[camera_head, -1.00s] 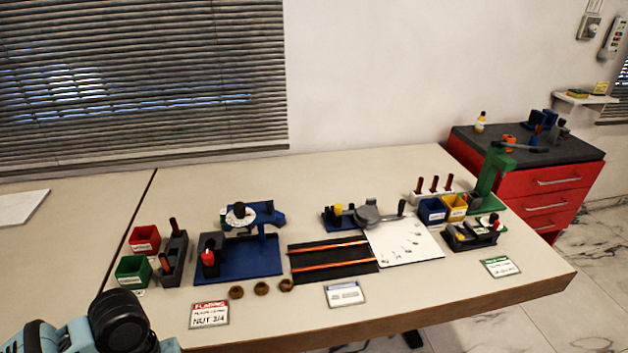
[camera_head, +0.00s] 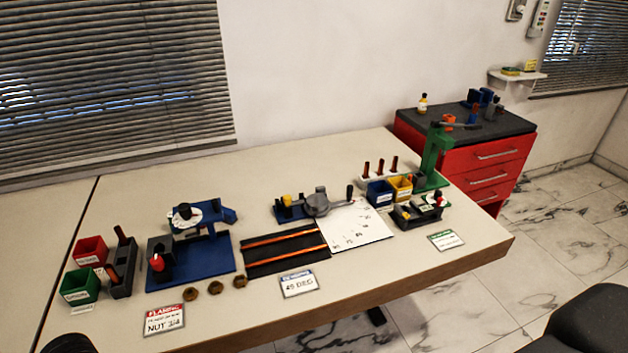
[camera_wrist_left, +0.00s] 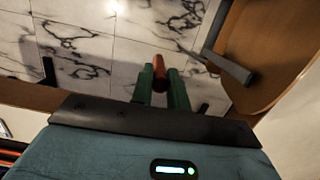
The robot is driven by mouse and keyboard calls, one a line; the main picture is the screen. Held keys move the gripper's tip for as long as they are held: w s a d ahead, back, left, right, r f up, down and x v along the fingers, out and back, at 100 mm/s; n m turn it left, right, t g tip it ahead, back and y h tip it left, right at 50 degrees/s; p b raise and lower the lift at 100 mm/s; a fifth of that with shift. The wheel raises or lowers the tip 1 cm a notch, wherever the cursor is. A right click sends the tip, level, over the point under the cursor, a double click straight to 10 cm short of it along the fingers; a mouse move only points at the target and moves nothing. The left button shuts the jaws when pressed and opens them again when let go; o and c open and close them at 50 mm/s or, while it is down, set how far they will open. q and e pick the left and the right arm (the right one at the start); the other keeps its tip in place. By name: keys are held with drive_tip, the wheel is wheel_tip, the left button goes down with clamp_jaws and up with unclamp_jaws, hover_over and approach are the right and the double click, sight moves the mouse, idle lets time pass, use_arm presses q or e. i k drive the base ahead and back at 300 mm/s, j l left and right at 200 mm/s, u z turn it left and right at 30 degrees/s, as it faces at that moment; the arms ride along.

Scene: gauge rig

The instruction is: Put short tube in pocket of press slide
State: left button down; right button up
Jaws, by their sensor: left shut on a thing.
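My left gripper (camera_wrist_left: 160,88) shows in the left wrist view, its green fingers shut on a copper-red tube (camera_wrist_left: 159,70). The tube is held above the marble floor, clear of the table. The green press (camera_head: 437,152) stands at the right end of the table in the head view. Its slide and pocket are too small to make out. My right gripper is not in view.
Blue (camera_head: 380,194) and yellow (camera_head: 400,188) bins and a black fixture (camera_head: 418,215) crowd the press's front and left. A chair-like brown object (camera_wrist_left: 265,50) is near the left gripper. A red drawer cabinet (camera_head: 490,170) stands behind the table's right end.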

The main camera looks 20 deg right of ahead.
sight(417, 183)
drive_tip(key=l, duration=1.2)
drive_tip(key=i+l, duration=0.15)
drive_tip(key=l, duration=2.25)
drive_tip(key=i, duration=0.05)
